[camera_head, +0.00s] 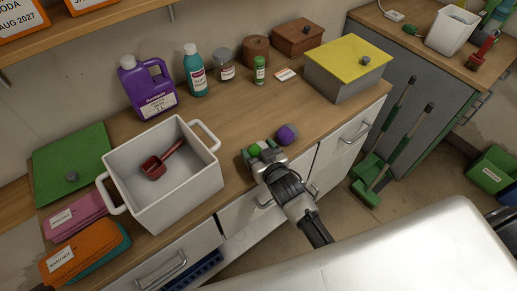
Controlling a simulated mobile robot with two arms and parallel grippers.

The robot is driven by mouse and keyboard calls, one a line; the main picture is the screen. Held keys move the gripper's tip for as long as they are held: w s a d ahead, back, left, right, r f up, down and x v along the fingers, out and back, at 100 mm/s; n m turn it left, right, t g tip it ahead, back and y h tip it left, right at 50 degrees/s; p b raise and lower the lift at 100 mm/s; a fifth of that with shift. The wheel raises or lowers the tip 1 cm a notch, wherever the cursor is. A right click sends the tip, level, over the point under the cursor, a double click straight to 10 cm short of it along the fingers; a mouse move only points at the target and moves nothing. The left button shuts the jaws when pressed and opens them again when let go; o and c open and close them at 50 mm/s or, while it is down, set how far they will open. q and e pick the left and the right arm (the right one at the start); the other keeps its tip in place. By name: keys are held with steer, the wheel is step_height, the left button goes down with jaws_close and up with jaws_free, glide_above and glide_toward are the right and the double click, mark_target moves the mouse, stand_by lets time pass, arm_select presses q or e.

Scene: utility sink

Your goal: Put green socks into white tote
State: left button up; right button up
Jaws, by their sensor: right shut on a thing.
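The white tote (205,183) stands open on the wooden counter at left centre, its two handles raised, with a dark red scoop (162,160) inside. My right gripper (262,150) is at the counter's front edge, to the right of the tote and apart from it. It is shut on the green socks (254,150), a small green bundle mostly hidden by the fingers. Whether the bundle touches the counter I cannot tell. My left gripper is not in view.
A purple ball-like bundle (286,134) lies just right of my right gripper. A purple jug (148,88), teal bottle (195,72) and grey box with yellow lid (347,68) stand behind. Folded orange cloths (85,252) lie left of the tote. Counter between tote and gripper is clear.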

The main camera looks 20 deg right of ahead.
steer(key=shift+f, duration=0.15)
steer(key=shift+f, duration=0.2)
steer(key=o, duration=0.9)
